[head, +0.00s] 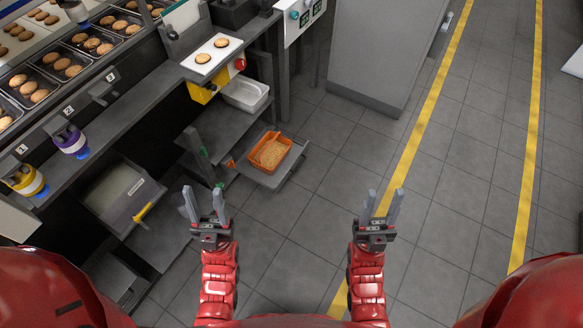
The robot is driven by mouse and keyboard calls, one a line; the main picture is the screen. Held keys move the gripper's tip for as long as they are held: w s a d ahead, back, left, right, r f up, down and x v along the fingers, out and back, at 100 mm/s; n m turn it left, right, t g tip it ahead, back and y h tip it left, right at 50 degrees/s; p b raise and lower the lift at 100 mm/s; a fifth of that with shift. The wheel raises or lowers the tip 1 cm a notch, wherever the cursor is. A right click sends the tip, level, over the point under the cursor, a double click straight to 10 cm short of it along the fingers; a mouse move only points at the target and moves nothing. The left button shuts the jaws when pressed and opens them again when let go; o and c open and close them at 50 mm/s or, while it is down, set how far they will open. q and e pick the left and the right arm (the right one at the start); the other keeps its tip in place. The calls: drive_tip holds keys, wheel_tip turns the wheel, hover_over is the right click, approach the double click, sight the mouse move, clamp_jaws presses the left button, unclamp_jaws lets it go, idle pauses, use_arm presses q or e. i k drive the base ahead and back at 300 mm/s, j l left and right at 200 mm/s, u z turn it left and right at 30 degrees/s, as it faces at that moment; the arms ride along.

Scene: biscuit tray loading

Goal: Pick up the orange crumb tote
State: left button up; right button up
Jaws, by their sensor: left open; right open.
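The orange crumb tote (286,140) sits on a low grey pull-out shelf below the biscuit line, near the picture's centre. It holds a layer of tan crumbs. My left gripper (203,204) is open and empty, to the lower left of the tote in the picture and apart from it. My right gripper (382,206) is open and empty, to the lower right of the tote over the floor. Nothing hides the tote's top.
A white bin (246,94) sits on a shelf behind the tote. A grey drawer with a yellow handle (143,212) stands at left. Biscuit trays (62,62) line the upper left. A grey cabinet (386,55) stands at the back. The tiled floor right of the tote is clear.

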sight(271, 151)
drive_tip(key=i+l+u, duration=0.1)
drive_tip(key=u, duration=1.1)
drive_tip(key=i+l+u, duration=0.15)
drive_tip(key=l+u, duration=0.15)
drive_tip(key=l, duration=0.25)
drive_tip(key=i+l+u, duration=0.15)
drive_tip(key=l+u, duration=0.2)
drive_tip(key=l, duration=0.2)
drive_tip(key=l+u, duration=0.3)
drive_tip(key=l, duration=0.25)
drive_tip(key=i+l, duration=0.15)
drive_tip(key=l, duration=0.2)
drive_tip(key=i+l, duration=0.15)
drive_tip(key=l, duration=0.15)
drive_tip(key=i+l, duration=0.15)
drive_tip(key=l, duration=0.2)
drive_tip(key=u, duration=0.05)
